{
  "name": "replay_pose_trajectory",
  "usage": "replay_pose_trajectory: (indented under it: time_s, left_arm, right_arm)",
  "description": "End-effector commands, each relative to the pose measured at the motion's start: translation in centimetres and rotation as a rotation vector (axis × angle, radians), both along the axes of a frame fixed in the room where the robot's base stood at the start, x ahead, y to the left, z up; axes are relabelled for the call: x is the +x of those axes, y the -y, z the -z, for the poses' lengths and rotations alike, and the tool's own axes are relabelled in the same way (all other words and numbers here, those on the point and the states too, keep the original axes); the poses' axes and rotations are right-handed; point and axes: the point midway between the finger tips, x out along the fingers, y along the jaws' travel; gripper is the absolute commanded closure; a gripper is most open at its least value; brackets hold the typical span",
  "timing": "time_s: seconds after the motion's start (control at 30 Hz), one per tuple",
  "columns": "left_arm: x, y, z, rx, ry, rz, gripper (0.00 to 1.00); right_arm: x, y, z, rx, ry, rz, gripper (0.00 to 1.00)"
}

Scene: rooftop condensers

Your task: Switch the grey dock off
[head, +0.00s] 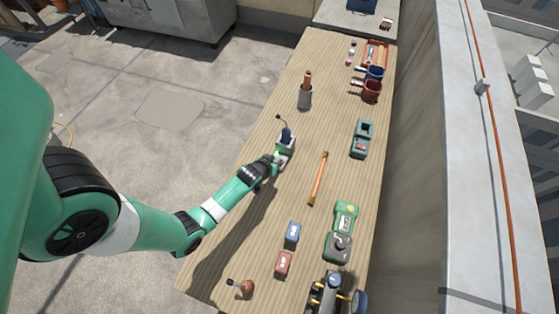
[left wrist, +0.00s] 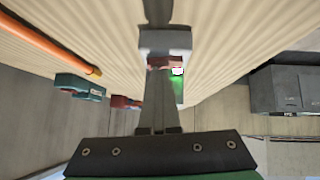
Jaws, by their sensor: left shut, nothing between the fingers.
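The grey dock (head: 287,146) stands on the wooden table with a dark blue device (head: 286,134) upright in it. In the left wrist view the dock (left wrist: 165,41) is straight ahead, with a red switch part (left wrist: 163,62) and a bright green glow (left wrist: 178,82) beside it. My left gripper (head: 277,159) is shut and empty, with its fingertips (left wrist: 160,76) right at the dock's front by the red part. I cannot tell whether they touch it. The fingers hide part of the dock's front. My right gripper is not in view.
A teal dock-like unit (head: 360,140) and an orange-handled rod (head: 318,178) lie to the right on the table (head: 240,215). Blue (head: 292,234) and red (head: 283,264) boxes and a green device (head: 344,222) are nearer.

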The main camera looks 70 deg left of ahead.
Motion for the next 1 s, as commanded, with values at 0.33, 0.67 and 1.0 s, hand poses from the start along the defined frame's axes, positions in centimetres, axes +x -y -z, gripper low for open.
replay_pose_trajectory:
  time_s: [0.33, 0.67, 1.0]
  left_arm:
    - [-0.4, -0.3, 0.0, -0.001, -0.002, -0.001, 1.00]
    - [-0.3, -0.3, -3.8, -0.001, -0.002, 0.004, 1.00]
    - [-3.8, 3.2, -9.0, -0.002, -0.002, 0.008, 1.00]
  right_arm:
    - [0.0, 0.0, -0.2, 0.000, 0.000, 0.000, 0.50]
    - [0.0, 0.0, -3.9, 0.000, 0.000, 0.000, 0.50]
    - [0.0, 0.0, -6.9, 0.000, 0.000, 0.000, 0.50]
